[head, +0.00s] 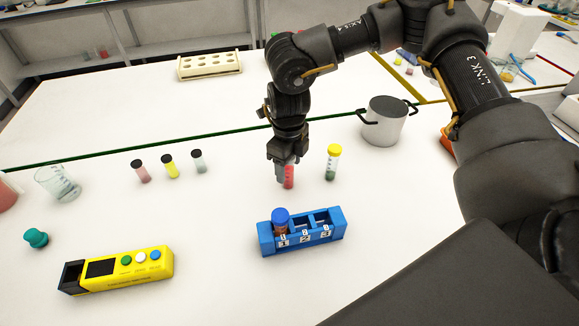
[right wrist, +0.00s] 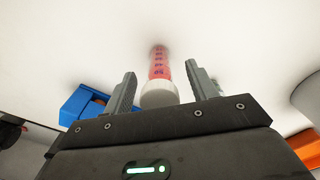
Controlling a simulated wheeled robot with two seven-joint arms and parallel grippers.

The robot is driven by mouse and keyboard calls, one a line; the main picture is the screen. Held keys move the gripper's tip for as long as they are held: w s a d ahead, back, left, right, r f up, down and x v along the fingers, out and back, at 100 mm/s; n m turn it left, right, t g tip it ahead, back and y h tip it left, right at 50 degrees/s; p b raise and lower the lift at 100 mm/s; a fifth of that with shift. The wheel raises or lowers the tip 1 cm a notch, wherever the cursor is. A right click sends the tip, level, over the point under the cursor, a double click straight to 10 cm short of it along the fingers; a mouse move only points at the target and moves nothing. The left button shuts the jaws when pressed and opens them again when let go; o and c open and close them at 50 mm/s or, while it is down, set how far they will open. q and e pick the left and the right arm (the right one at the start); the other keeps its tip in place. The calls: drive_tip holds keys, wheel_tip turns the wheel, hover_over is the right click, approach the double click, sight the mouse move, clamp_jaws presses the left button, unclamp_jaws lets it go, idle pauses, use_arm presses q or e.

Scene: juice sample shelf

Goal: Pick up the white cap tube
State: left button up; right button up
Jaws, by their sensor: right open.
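The white cap tube shows in the right wrist view with its white cap (right wrist: 159,94) and red-filled, marked body (right wrist: 159,64). It stands on the white table; in the head view its red body (head: 289,178) shows beneath my right gripper, which hides the cap. My right gripper (head: 284,168) points down over the tube. Its open fingers (right wrist: 160,72) are on either side of the tube, with gaps visible at both sides of the cap. My left gripper is not in view.
A yellow-capped tube (head: 333,163) stands close right. A blue rack (head: 333,234) numbered 1 to 3 is in front, with a blue-capped tube (head: 281,219) in slot 1. A pot (head: 384,124) stands behind right. Three black-capped vials (head: 170,168) stand left. A yellow device (head: 125,288) lies front left.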

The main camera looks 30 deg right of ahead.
drive_tip(key=c, duration=1.1)
drive_tip(key=shift+r, duration=0.15)
